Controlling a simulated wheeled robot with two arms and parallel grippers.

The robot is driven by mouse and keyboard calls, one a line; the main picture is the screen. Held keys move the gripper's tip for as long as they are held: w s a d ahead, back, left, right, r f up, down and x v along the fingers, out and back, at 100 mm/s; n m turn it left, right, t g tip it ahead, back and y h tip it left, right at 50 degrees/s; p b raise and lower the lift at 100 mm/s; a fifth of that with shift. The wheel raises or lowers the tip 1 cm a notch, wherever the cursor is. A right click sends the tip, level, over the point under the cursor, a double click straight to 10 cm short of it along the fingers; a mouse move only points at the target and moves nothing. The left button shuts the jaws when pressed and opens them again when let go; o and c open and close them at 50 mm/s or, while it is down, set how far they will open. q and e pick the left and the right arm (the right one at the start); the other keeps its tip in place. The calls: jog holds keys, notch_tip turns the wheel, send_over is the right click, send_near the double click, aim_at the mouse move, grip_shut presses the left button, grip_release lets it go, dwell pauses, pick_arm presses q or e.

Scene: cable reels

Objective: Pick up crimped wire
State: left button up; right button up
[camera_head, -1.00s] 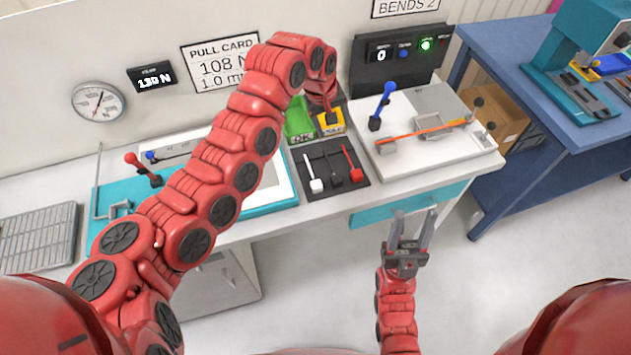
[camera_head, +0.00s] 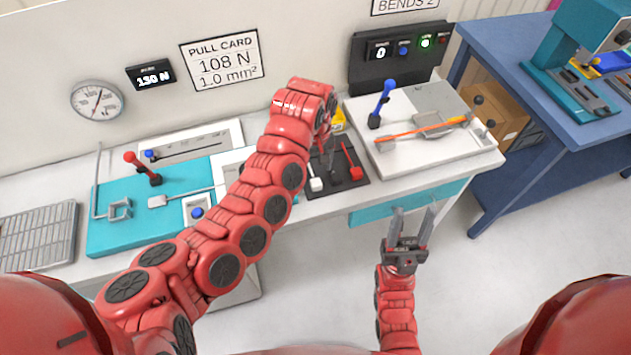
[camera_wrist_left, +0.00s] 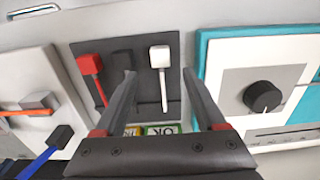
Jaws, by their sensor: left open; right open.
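A black tray (camera_head: 337,188) on the bench holds three pieces with thin stems: a white-headed one (camera_head: 316,184), a black one (camera_head: 355,172) and a red one (camera_head: 350,158). In the left wrist view the white-headed piece (camera_wrist_left: 160,57) shows between the finger lines, with the red one (camera_wrist_left: 89,65) to the left and the black one (camera_wrist_left: 121,57) partly behind a finger. An orange wire (camera_head: 430,130) lies across the white fixture at right. My left gripper (camera_wrist_left: 159,80) is open and empty above the tray. My right gripper (camera_head: 411,212) is open and empty before the bench.
The white fixture (camera_head: 445,160) with a blue lever (camera_head: 383,100) stands right of the tray. A teal pull tester (camera_head: 110,232) with a red lever (camera_head: 138,165) stands left. Bins behind the tray are mostly hidden by my arm. A wire rack (camera_head: 38,235) is far left.

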aim_at(315, 180)
pick_arm(q)
jog(key=shift+f, duration=0.35)
notch_tip(315, 180, down, 4)
jog(key=p, duration=0.3)
jog(key=shift+s+f, duration=0.1)
jog(key=shift+f, duration=0.45)
grip_shut()
